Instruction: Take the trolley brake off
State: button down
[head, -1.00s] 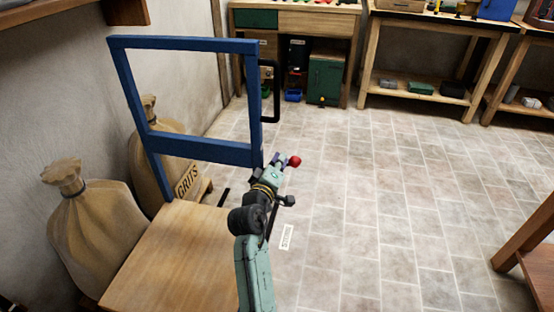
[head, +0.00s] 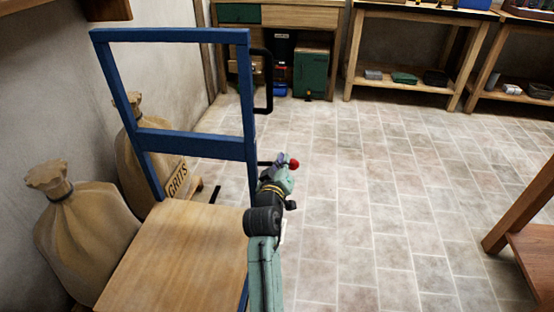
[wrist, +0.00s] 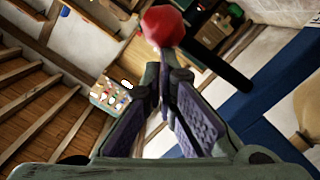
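The trolley has a blue upright frame (head: 195,146) and a wooden deck (head: 175,262), at the left in the head view. A dark brake lever (head: 265,163) sticks out to the right from the frame's right post and ends in a red knob (head: 293,164). In the wrist view the red knob (wrist: 165,26) is just beyond the fingertips, and the dark lever (wrist: 222,70) runs from it towards the blue frame. My gripper (wrist: 163,72) looks shut, its fingertips together and close to the knob. I cannot tell whether they touch it. Nothing shows between the fingers.
Sacks (head: 85,225) stand between the trolley and the wall, one marked GRITS. A black loop handle (head: 268,82) sits on the frame above the lever. Workbenches (head: 425,15) line the back. A wooden table (head: 525,215) stands at the right. The tiled floor between is clear.

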jog(key=shift+d+f+m+y+b, duration=0.1)
jog(key=shift+d+f+m+b, duration=0.1)
jog(key=shift+f+m+b, duration=0.6)
jog(key=shift+d+f+m+y+b, duration=0.15)
jog(key=shift+f+m+b, duration=0.25)
jog(key=shift+f, duration=0.75)
jog(key=shift+d+f+m+y+b, duration=0.1)
jog(key=shift+d+f+m+b, duration=0.15)
jog(key=shift+f+m+b, duration=0.55)
jog(key=shift+f+n, duration=0.15)
jog(key=shift+n, duration=0.15)
jog(key=shift+s+a, duration=0.1)
jog(key=shift+s, duration=0.05)
